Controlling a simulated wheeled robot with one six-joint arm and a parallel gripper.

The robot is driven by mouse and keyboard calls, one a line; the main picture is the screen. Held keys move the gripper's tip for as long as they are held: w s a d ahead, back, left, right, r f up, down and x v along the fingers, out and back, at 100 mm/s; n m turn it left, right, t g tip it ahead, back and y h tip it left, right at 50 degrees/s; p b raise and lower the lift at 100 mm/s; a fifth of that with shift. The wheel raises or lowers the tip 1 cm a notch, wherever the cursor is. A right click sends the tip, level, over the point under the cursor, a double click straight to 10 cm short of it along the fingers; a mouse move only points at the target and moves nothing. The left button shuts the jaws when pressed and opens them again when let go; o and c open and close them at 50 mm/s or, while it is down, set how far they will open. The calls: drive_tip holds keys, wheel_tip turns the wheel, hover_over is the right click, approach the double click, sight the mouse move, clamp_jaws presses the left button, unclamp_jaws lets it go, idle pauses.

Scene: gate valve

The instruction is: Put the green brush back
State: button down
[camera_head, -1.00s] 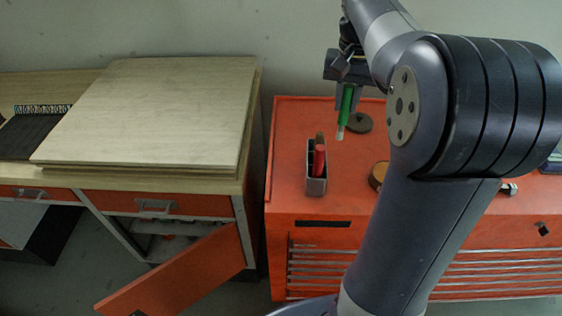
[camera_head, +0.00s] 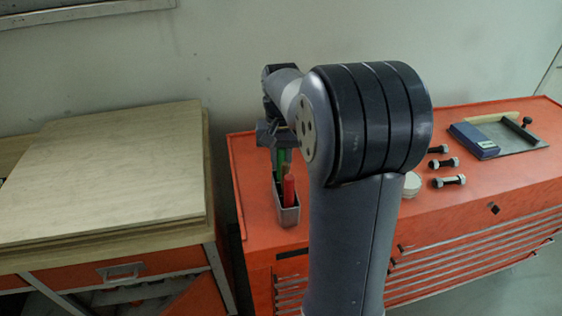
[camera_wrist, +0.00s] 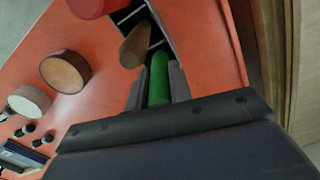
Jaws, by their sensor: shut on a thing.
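The green brush (camera_head: 282,158) is upright between the fingers of my gripper (camera_head: 278,145), which is shut on it. The brush also shows in the wrist view (camera_wrist: 158,82), between both fingers (camera_wrist: 157,92). The grey holder (camera_head: 289,214) stands on the orange cabinet, directly below the gripper. Its dividers (camera_wrist: 156,43) show beside the green brush in the wrist view. The brush's lower end is hidden, so I cannot tell how deep it sits in the holder. A red brush (camera_head: 289,191) and a brown handle (camera_wrist: 135,46) stand in the holder in front of it.
The orange cabinet top (camera_head: 480,185) carries several small dark-and-pale weights (camera_head: 440,163), a blue device (camera_head: 474,139) and a grey tray (camera_head: 517,137) at right. Round discs (camera_wrist: 65,72) lie near the holder. A wooden bench with boards (camera_head: 100,175) stands at left.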

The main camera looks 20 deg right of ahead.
drive_tip(key=shift+f, duration=0.45)
drive_tip(key=shift+f, duration=0.1)
drive_tip(key=c, duration=1.3)
unclamp_jaws()
wheel_tip(320, 180, up, 12)
drive_tip(key=shift+r, duration=0.15)
